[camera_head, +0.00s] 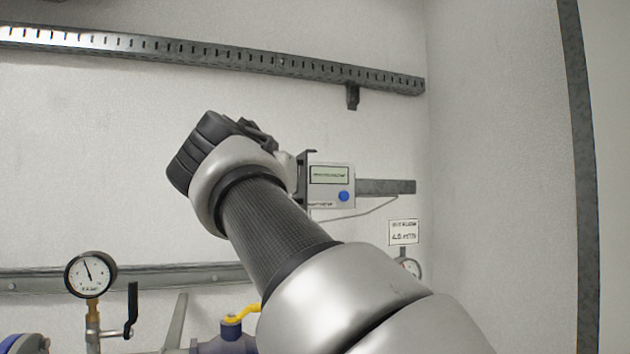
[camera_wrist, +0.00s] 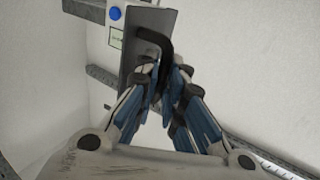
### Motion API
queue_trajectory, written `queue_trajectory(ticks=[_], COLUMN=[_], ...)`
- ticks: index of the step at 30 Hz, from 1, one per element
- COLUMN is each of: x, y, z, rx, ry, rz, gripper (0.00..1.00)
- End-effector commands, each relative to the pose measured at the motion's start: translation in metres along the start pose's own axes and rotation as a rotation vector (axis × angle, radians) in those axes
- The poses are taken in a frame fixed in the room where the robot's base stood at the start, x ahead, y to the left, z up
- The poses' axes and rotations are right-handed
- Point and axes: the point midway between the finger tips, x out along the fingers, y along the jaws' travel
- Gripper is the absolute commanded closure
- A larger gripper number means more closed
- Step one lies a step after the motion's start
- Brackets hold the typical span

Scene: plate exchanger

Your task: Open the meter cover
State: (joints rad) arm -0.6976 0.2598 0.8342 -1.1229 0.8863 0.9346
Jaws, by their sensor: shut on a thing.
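The meter (camera_head: 331,186) is a pale box with a green display and a blue button, on the back wall. Its face shows in the head view, and its edge with the blue button (camera_wrist: 115,13) shows in the wrist view. The dark grey cover (camera_wrist: 141,58) stands out from the meter's left side, and shows edge-on in the head view (camera_head: 303,180). A black bent handle (camera_wrist: 157,42) is on the cover. My gripper (camera_wrist: 163,80) is shut on this handle, with its fingertips partly hiding the handle's lower end. In the head view my wrist hides the fingertips.
A slotted rail (camera_head: 210,54) runs above on the wall. A bracket (camera_head: 386,187) and a cable lie right of the meter. A pressure gauge (camera_head: 90,274), a yellow-handled valve (camera_head: 238,318) and pipes are below. A side wall stands at right.

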Motion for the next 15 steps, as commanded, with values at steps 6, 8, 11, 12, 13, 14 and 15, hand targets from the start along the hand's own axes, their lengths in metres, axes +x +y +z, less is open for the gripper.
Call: queue_trajectory(ticks=[6, 8, 11, 12, 13, 14, 15], x=[-0.0025, -0.0025, -0.0027, -0.0027, -0.0027, -0.0028, -0.0028], y=[0.0047, 0.0048, 0.0050, 0.0051, 0.0052, 0.0052, 0.0051], z=[-0.0102, -0.0104, -0.0107, -0.0109, -0.0109, -0.0110, -0.0110], rx=[-0.003, -0.003, -0.003, -0.003, -0.003, -0.003, -0.002], ry=[0.022, 0.022, 0.022, 0.023, 0.023, 0.023, 0.023], rz=[0.007, 0.007, 0.007, 0.007, 0.007, 0.007, 0.006], gripper=[1.00, 1.00, 1.00, 0.89, 0.87, 0.85, 0.83])
